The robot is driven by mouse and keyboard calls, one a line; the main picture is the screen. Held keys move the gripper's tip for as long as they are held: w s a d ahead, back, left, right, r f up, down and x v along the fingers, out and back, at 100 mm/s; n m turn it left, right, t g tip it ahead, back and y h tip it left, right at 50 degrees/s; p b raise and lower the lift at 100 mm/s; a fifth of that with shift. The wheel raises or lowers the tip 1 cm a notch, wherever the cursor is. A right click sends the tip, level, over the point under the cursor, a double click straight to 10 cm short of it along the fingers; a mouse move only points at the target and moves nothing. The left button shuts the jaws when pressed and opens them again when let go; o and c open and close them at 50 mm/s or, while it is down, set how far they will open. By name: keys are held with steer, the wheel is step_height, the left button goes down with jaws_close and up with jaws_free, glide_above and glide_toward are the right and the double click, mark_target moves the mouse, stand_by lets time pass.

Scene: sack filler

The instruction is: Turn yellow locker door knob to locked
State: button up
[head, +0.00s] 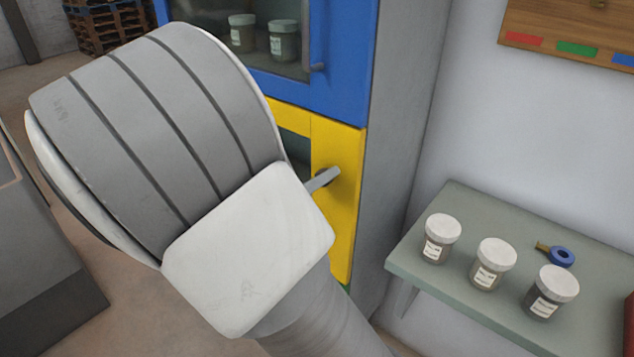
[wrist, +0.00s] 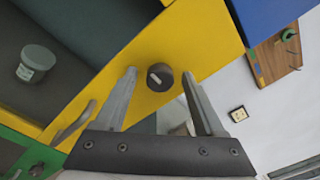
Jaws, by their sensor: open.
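The yellow locker door (head: 345,215) is in the middle of the head view, partly hidden by my arm. It also fills the middle of the wrist view (wrist: 205,35). Its round dark knob (wrist: 159,77) has a pale mark across its face, tilted in the wrist view. My gripper (wrist: 158,73) is open, its two fingers reaching toward the door with the knob between their tips in the picture. Whether the fingers touch the knob I cannot tell. In the head view my arm hides most of the gripper; a grey tip shows against the yellow door.
A blue door (head: 335,55) is above the yellow one, and a green frame (wrist: 45,155) is below. A shelf (head: 420,268) at right holds three lidded jars and a blue-headed key (head: 560,256). A wooden board (head: 570,35) hangs on the wall.

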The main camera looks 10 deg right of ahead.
jaws_close()
stand_by(0.4)
steer(key=shift+d+m, duration=0.1)
steer(key=shift+m, duration=0.2)
steer(key=shift+d+m+t+y+b, duration=0.25)
steer(key=shift+m+b, duration=0.85)
steer(key=shift+m, duration=3.05)
steer(key=shift+a+m+t+y+b, duration=0.25)
steer(key=shift+m+b, duration=0.85)
steer(key=shift+m, duration=3.05)
